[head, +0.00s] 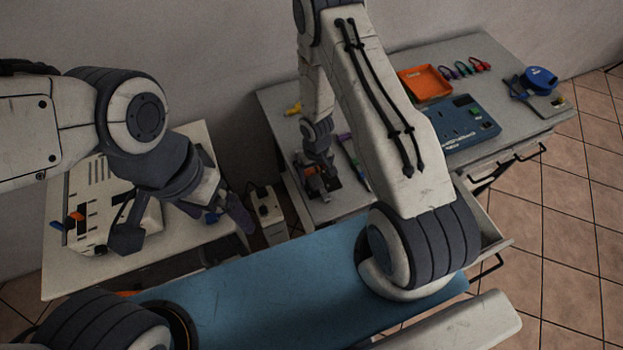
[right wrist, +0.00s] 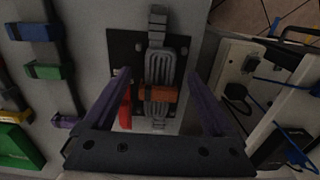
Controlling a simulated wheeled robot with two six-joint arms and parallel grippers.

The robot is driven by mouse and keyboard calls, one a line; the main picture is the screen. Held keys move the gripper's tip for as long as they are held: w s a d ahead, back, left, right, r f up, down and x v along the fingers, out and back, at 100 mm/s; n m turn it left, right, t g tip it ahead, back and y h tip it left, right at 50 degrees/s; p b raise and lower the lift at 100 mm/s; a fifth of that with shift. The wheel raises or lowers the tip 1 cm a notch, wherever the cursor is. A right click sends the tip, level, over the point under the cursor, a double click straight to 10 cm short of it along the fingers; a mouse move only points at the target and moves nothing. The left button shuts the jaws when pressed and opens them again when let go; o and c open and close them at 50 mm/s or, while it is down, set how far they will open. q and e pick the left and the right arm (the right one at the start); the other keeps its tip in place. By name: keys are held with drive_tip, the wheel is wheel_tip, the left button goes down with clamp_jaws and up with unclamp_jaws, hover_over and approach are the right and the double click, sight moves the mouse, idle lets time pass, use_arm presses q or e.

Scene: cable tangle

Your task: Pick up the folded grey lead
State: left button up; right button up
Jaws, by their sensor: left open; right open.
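The folded grey lead (right wrist: 164,68) lies on a dark mat (right wrist: 121,46) in the right wrist view, a bundle of parallel strands with an orange band (right wrist: 158,93) around it. My right gripper (right wrist: 159,75) is open, one purple finger on either side of the lead, with gaps to both. How high the fingertips are above the mat is hard to tell. In the head view my right gripper (head: 318,178) is small and partly hides the mat and lead.
A red item (right wrist: 125,110) lies beside the lead near the left finger. An orange tray (head: 426,82), a blue socket box (head: 462,124) and a blue coil (head: 541,78) are on the right table. A white device (head: 85,205) stands on the left table; a power strip (head: 265,208) sits between tables.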

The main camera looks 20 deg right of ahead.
wheel_tip(320, 180, down, 2)
drive_tip(key=shift+f+b, duration=0.15)
drive_tip(key=shift+b, duration=0.4)
clamp_jaws()
